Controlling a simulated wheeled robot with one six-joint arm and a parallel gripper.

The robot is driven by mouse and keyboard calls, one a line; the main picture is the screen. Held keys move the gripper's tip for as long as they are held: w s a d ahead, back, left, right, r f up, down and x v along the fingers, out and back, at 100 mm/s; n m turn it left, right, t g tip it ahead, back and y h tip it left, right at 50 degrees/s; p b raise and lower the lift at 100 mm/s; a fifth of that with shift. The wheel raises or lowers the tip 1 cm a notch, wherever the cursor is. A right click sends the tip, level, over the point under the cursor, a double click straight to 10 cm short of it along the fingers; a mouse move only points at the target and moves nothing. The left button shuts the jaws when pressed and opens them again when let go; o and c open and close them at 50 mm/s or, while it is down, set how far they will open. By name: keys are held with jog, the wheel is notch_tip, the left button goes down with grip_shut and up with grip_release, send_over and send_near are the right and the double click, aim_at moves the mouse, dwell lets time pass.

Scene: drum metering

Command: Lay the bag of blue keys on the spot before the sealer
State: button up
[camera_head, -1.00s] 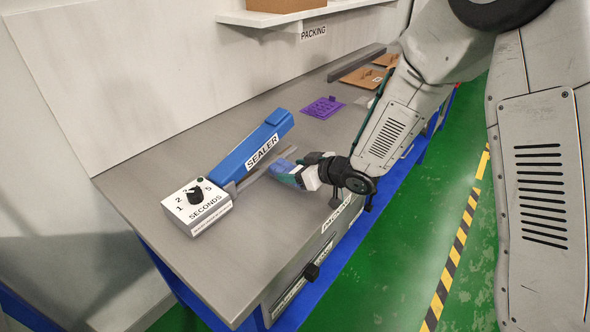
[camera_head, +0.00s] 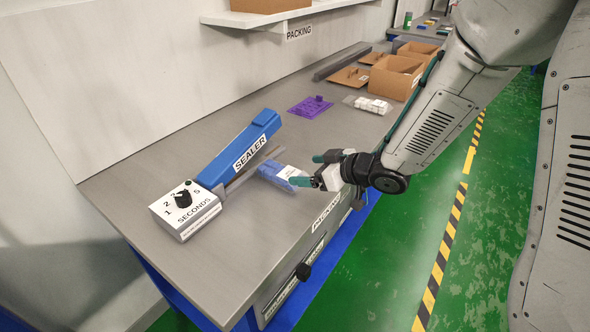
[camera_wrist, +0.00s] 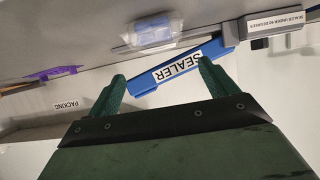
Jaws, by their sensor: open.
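The bag of blue keys (camera_head: 282,174) lies flat on the grey bench, right beside the long front side of the blue sealer (camera_head: 240,146). A white label shows on the bag. My gripper (camera_head: 306,170) is open, just to the right of the bag and apart from it, with nothing between its fingers. In the wrist view the bag (camera_wrist: 153,35) appears upside down at the top, beyond the open green fingers (camera_wrist: 160,86), with the sealer (camera_wrist: 180,66) next to it. The spot itself is hidden under or near the bag; I cannot make out its outline.
The sealer's dial box (camera_head: 187,207) sits at the bench's front left.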

jog(key=shift+v, duration=1.4)
jog(key=shift+w+d+r, duration=0.1)
jog(key=shift+d, duration=0.05)
jog(key=s+d+r+m+t+h, duration=0.1)
jog(key=d+r+m+h, duration=0.3)
jog(key=d, duration=0.4)
jog(key=s+d+r+m+h, duration=0.2)
jog(key=d+r+h, duration=0.35)
jog(key=d, duration=0.25)
jog(key=s+r+m+g, duration=0.2)
jog(key=s+g, duration=0.1)
jog(key=s, duration=1)
jog(key=s+d+r+m+g, duration=0.1)
jog(key=s+g, duration=0.3)
jog(key=s, duration=0.9)
jog(key=shift+s+d+r+m+g, duration=0.2)
jog(key=shift+s+r+m+g, duration=0.1)
jog(key=shift+r+m, duration=0.4)
jog(key=shift+w+h, duration=0.1)
jog(key=shift+h, duration=0.15)
